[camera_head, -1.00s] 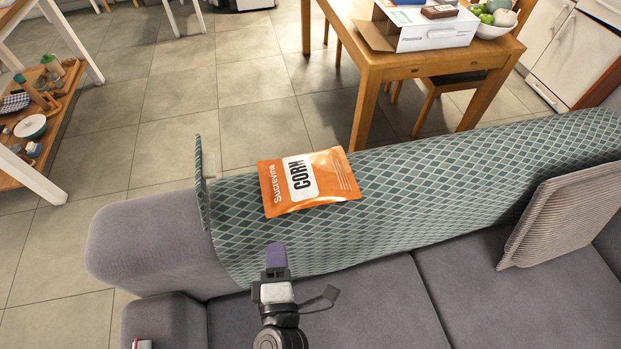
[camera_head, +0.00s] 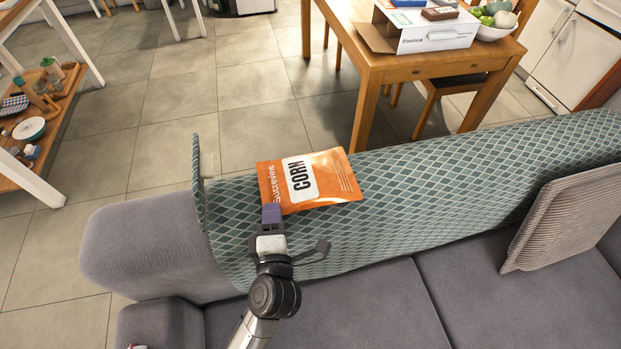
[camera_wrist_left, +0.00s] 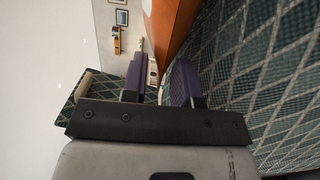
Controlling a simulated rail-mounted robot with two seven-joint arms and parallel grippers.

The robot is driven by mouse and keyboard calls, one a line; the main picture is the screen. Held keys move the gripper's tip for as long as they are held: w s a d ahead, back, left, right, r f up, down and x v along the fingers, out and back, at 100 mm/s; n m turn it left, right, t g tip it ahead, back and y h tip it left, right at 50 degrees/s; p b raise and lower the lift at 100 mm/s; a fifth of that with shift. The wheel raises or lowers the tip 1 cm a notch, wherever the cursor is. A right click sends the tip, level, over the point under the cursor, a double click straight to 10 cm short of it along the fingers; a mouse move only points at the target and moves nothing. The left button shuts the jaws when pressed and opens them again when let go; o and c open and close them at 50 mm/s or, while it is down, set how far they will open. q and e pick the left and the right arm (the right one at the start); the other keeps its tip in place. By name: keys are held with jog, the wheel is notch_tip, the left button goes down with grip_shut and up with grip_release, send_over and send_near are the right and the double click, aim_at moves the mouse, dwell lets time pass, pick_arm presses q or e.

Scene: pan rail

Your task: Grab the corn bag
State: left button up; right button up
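The orange corn bag (camera_head: 325,183) lies on the patterned cloth over the sofa's backrest, near its left end. Its label reads CORN, and part of its orange side shows in the left wrist view (camera_wrist_left: 172,22). My left gripper (camera_head: 271,213) is at the bag's lower left edge, covering a small part of it. In the left wrist view its two purple fingers (camera_wrist_left: 157,82) stand apart, with the bag just beyond them. I cannot tell whether they touch it. My right gripper is not in view.
The patterned cloth (camera_head: 440,185) runs along the grey sofa's backrest. A ribbed cushion (camera_head: 568,218) leans at the right. Behind stands a wooden table (camera_head: 400,70) with a white box (camera_head: 437,34) and a bowl. A low shelf (camera_head: 62,100) is at the far left. The tiled floor between is open.

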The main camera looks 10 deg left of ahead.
pick_arm(q)
jog(key=shift+c, duration=0.4)
grip_shut()
